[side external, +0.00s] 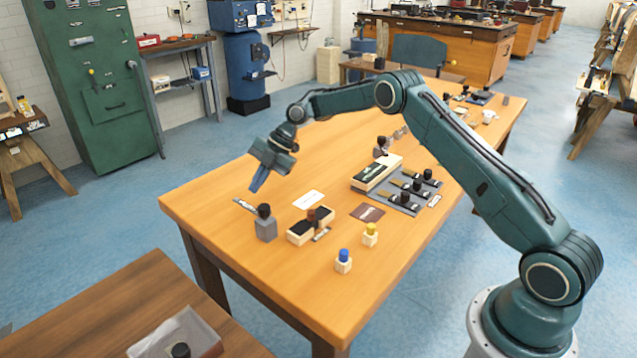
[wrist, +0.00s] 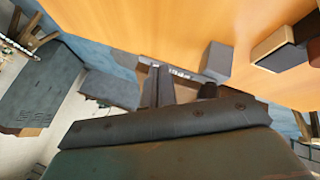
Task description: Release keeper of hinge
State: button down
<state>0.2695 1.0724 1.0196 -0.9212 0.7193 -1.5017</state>
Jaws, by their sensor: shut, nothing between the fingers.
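My gripper (side external: 257,184) is shut and empty, held above the far left part of the wooden table and tilted downward. Its fingers (wrist: 158,86) show in the wrist view. A grey block with a black knob (side external: 266,225) stands close to it, below and to the right. Just right of that is a pale wooden block with dark top pads and a brown upright piece (side external: 311,224). Both the grey block (wrist: 217,60) and the wooden block (wrist: 277,47) also show in the wrist view. I cannot tell for certain which part is the hinge or its keeper.
A yellow-topped block (side external: 370,235) and a blue-topped block (side external: 343,261) stand near the front edge. A grey board with several black knobs (side external: 407,196) and a long pale box (side external: 378,174) lie farther right. The table's (side external: 225,200) left end is mostly clear.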

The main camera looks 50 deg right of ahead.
jog(key=v, duration=1.1)
jog(key=shift+d+f, duration=0.1)
jog(key=s+a+r+m+t+h, duration=0.1)
jog(key=s+a+r+m+h, duration=0.1)
jog(key=s+a+r+m, duration=0.4)
jog(key=s+a+r+m+t+h, duration=0.15)
jog(key=s+r+m, duration=0.35)
jog(key=s+r, duration=0.6)
jog(key=s+f+m+h, duration=0.1)
jog(key=s+m, duration=0.4)
jog(key=s, duration=0.8)
jog(key=s+d+f+m+h, duration=0.1)
jog(key=s+m, duration=0.5)
jog(key=s, duration=0.7)
notch_tip(320, 180, down, 2)
jog(key=shift+s+f+m+h, duration=0.2)
jog(key=shift+m+h, duration=0.1)
jog(key=shift+h, duration=0.35)
